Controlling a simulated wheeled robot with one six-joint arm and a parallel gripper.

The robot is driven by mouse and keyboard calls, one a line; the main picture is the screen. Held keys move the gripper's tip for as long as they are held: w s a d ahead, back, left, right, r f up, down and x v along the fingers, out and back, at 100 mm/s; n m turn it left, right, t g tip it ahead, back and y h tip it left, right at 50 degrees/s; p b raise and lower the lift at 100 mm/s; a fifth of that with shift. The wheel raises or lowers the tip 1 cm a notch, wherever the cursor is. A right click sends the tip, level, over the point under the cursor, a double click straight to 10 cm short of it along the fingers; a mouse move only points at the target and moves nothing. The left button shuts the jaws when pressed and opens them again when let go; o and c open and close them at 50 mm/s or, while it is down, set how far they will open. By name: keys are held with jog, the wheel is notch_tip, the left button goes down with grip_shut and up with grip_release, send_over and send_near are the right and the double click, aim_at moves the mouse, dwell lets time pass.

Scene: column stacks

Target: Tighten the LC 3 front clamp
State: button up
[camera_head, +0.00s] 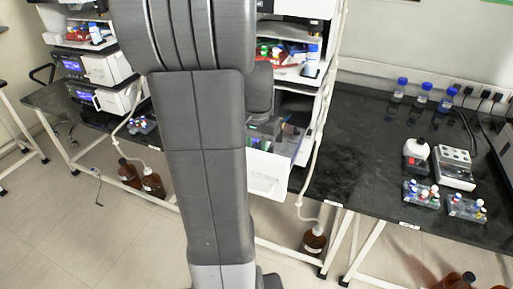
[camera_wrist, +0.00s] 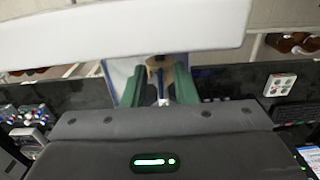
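In the wrist view, my gripper (camera_wrist: 160,78) has two green fingers standing apart. A white panel (camera_wrist: 120,28) crosses the top of this view, nearest the camera. In the head view, my arm covers the middle and hides my gripper. An instrument stack (camera_head: 270,170) with a pulled-out white front stands just right of my arm. No LC 3 label is readable.
Another stack (camera_head: 105,68) with lit displays stands on the left. The dark bench (camera_head: 360,150) on the right holds blue-capped bottles (camera_head: 422,97), vial racks (camera_head: 421,194) and a white device (camera_head: 455,167). Tubing (camera_head: 318,140) hangs beside the middle stack. Brown bottles (camera_head: 314,241) stand on the floor.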

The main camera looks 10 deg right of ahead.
grip_shut()
jog(key=shift+d, duration=0.1)
jog(key=y, duration=0.1)
jog(key=d+t+y+b, duration=0.1)
jog(key=s+t+y, duration=0.1)
jog(key=shift+d+f, duration=0.15)
jog(key=shift+f, duration=0.1)
jog(key=t+y+b, duration=0.1)
jog(key=d+y+b, duration=0.1)
jog(key=shift+s+f+t+b, duration=0.3)
jog(key=shift+f+t+b, duration=0.05)
jog(key=shift+t+b, duration=0.05)
jog(key=shift+s+d+f+t+y+b, duration=0.1)
jog(key=shift+t+y+b, duration=0.15)
jog(key=shift+y+b, duration=0.25)
jog(key=shift+s+d+f+t+y+b, duration=0.1)
jog(key=shift+t+y+b, duration=0.2)
jog(key=shift+y, duration=0.3)
